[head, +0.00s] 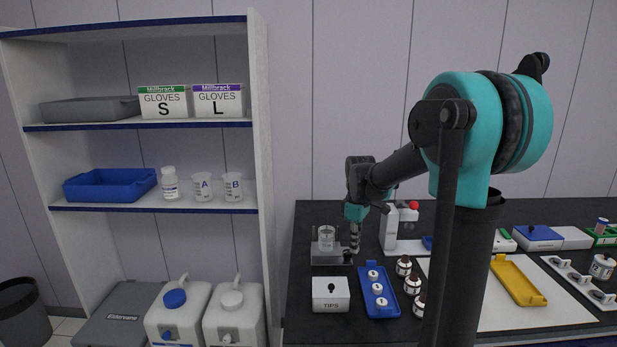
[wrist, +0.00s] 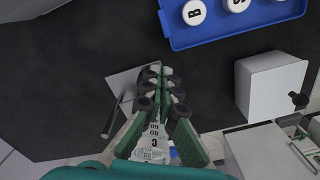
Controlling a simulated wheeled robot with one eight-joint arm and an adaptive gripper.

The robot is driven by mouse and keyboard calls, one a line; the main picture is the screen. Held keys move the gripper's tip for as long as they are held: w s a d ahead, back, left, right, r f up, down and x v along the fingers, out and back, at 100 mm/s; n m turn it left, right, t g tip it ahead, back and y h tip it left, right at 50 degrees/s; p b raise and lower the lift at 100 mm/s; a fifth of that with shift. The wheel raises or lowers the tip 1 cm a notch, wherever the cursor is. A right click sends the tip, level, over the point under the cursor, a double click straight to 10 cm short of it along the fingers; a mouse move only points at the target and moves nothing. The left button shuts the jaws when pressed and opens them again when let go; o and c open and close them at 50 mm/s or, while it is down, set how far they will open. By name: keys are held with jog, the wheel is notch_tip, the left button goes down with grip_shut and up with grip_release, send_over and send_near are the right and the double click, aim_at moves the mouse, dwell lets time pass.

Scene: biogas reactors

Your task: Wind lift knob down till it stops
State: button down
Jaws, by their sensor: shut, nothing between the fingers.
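The lift stand is the small grey stand (head: 322,260) near the left end of the dark bench. A clear beaker (head: 326,238) stands on it and a thin upright rod is beside it. My gripper (head: 354,250) points down at the stand's right side. In the wrist view my gripper (wrist: 162,76) is shut with nothing between its fingertips, over the corner of a grey plate (wrist: 122,82) with a rod (wrist: 112,116). A marked beaker (wrist: 154,141) labelled C shows between the finger bases. I cannot make out the lift knob; the fingers may hide it.
A white TIPS box (head: 331,294) and a blue tray (head: 380,305) with white-capped items are close to my gripper. Brown bottles (head: 412,284) stand right of the tray. A shelf unit (head: 262,180) rises left of the bench.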

jog(key=shift+f, duration=1.15)
jog(key=shift+w+d, duration=0.3)
jog(key=shift+w, duration=0.25)
jog(key=shift+w+d, duration=0.25)
jog(key=shift+w, duration=0.3)
dwell(0.3)
jog(key=shift+d, duration=0.15)
jog(key=shift+d, duration=0.25)
notch_tip(320, 180, up, 6)
dwell(0.5)
